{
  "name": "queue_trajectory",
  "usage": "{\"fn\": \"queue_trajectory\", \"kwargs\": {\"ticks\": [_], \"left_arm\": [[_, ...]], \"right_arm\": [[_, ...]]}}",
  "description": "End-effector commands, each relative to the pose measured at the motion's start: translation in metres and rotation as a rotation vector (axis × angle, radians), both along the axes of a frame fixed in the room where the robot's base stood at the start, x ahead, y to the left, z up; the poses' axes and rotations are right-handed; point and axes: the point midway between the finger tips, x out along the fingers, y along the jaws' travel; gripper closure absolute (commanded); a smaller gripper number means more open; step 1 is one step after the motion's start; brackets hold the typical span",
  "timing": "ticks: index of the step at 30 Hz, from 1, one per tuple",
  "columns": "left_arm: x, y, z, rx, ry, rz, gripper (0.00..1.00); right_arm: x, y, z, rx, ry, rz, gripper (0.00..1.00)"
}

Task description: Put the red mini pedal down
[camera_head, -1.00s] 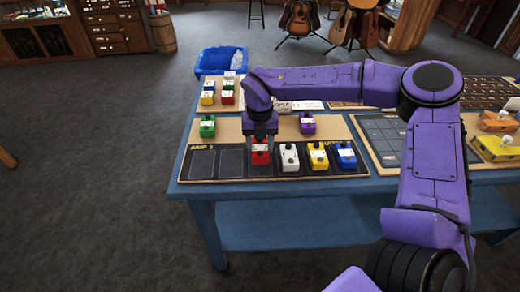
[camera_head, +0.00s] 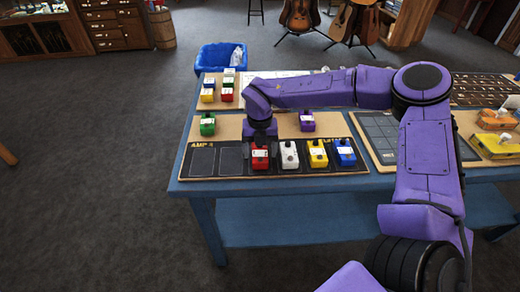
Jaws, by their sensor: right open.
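The red mini pedal (camera_head: 260,160) stands on the dark board (camera_head: 215,163) marked with outlined slots, at the left end of a row of pedals. To its right are a white pedal (camera_head: 289,157), a yellow pedal (camera_head: 317,155) and a blue pedal (camera_head: 345,154). My right gripper (camera_head: 260,140) points down just above the red pedal and is open. The fingertips are small here, and I cannot tell whether they still touch its top. The slots left of the red pedal are bare. My left gripper is not in view.
A green pedal (camera_head: 207,124) and a purple pedal (camera_head: 306,121) stand behind the board. Several small pedals sit at the table's back left. A blue bin (camera_head: 221,57) stands behind the blue table (camera_head: 186,160). Orange and yellow pedals (camera_head: 497,146) are at the right.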

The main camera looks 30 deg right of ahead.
Motion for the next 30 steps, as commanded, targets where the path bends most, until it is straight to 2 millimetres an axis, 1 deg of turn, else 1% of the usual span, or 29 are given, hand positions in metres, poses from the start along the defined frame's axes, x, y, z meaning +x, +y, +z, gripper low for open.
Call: {"fn": "queue_trajectory", "kwargs": {"ticks": [5,9,12,15,19,30], "left_arm": [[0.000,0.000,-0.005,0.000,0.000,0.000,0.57],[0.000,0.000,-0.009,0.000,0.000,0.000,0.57],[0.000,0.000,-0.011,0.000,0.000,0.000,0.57],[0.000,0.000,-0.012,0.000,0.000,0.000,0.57],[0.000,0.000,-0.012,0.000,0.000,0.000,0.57],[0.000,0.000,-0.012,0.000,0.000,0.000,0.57]], "right_arm": [[0.002,0.000,0.036,0.000,-0.008,0.000,0.22],[0.001,0.000,0.073,0.001,-0.006,0.000,0.22],[0.001,0.000,0.095,0.000,-0.004,-0.001,0.22],[0.001,0.000,0.111,-0.001,-0.003,-0.001,0.22],[0.000,0.000,0.120,-0.001,-0.001,0.001,0.22],[0.000,0.000,0.120,0.000,-0.001,0.000,0.22]]}}
